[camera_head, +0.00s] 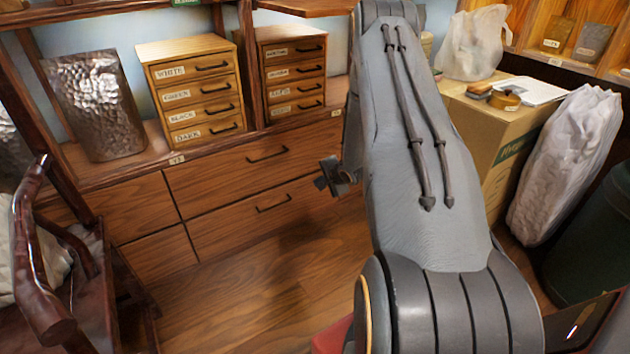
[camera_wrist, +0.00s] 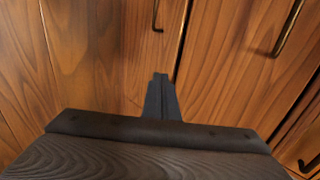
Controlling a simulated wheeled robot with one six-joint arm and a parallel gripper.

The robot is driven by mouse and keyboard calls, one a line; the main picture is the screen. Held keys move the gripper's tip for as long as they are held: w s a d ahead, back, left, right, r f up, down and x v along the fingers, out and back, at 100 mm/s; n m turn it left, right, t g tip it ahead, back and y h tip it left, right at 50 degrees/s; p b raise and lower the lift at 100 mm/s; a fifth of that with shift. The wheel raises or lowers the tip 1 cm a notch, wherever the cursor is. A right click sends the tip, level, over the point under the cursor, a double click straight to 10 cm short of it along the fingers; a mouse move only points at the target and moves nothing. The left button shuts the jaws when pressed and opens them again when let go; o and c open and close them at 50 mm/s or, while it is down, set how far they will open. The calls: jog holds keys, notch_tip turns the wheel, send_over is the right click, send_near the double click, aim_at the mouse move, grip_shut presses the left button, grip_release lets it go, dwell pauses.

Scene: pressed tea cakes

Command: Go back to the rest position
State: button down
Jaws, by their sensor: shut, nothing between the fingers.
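My gripper (camera_wrist: 160,88) shows in the wrist view with its fingers together and nothing between them. It points toward wooden drawer fronts. In the head view my arm crosses the picture from the lower right to the top, and the dark end of my gripper (camera_head: 328,180) sticks out at its left side, in front of the drawers. Most of the gripper is hidden behind the arm there.
Wide wooden drawers (camera_head: 225,172) with dark handles stand ahead. Small labelled drawer boxes (camera_head: 190,90) and a hammered metal canister (camera_head: 95,105) sit above. At right are a cardboard box (camera_head: 490,135) and a wrapped white bag (camera_head: 560,165). A dark wooden chair (camera_head: 30,260) stands left. Floor (camera_head: 270,295) is clear.

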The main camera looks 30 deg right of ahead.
jog(key=shift+v, duration=0.9)
